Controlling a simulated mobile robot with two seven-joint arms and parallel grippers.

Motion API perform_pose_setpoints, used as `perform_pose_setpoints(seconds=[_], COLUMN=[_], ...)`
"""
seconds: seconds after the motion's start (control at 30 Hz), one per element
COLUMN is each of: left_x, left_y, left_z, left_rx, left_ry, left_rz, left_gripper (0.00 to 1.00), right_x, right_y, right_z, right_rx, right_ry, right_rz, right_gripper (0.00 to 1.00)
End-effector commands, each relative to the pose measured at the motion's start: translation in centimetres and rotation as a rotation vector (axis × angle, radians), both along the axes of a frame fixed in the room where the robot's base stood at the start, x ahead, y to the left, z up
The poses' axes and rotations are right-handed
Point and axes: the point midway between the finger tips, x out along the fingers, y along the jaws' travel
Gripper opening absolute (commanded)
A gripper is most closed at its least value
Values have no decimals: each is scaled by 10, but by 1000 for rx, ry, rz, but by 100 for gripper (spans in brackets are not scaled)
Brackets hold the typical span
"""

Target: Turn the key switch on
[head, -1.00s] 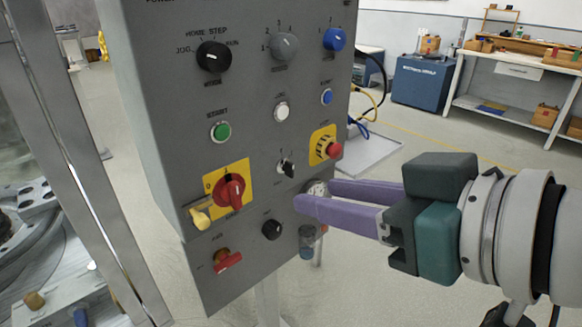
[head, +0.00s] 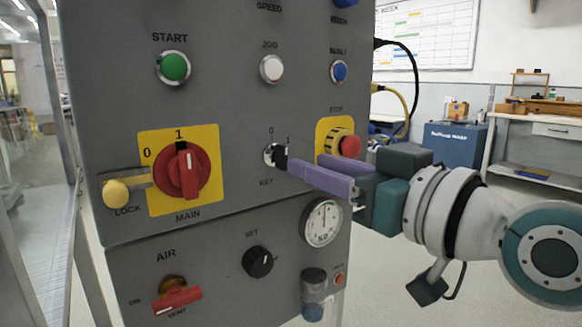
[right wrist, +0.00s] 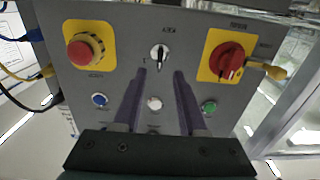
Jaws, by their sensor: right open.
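The key switch (head: 270,155) is a silver lock with a black key, on the grey control panel (head: 240,210), between the red main switch and the yellow-ringed stop button. Marks 0 and 1 stand above it and KEY below. In the right wrist view the key (right wrist: 159,57) stands just beyond the fingertips, lined up with the gap between them. My right gripper (head: 304,164) has purple fingers; it is open and empty at the key's right side in the head view. It also shows open in the right wrist view (right wrist: 161,74). Contact cannot be told. My left gripper is not in view.
Around the key are the red main switch (head: 182,171), the stop button (head: 350,147), the white jog button (head: 271,69), a set knob (head: 257,262) and a pressure gauge (head: 322,222). A workbench (head: 545,140) stands far behind at right.

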Motion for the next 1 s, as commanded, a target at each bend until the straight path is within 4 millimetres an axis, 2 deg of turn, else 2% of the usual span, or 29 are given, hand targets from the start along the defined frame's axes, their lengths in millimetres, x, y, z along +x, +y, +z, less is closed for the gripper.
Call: perform_pose_setpoints(seconds=[0.1,0.3,0.7,1.0], left_x=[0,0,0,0], left_y=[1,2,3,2], left_z=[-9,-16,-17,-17], left_rx=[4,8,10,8], left_ry=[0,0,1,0], left_rz=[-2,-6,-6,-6], left_gripper=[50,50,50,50], right_x=[19,39,46,46], right_y=[14,29,34,34], right_z=[-1,-2,0,-1], right_rx=[3,0,-1,-1], right_ry=[-2,0,2,2], right_rz=[1,1,1,1], right_gripper=[41,41,41,9])
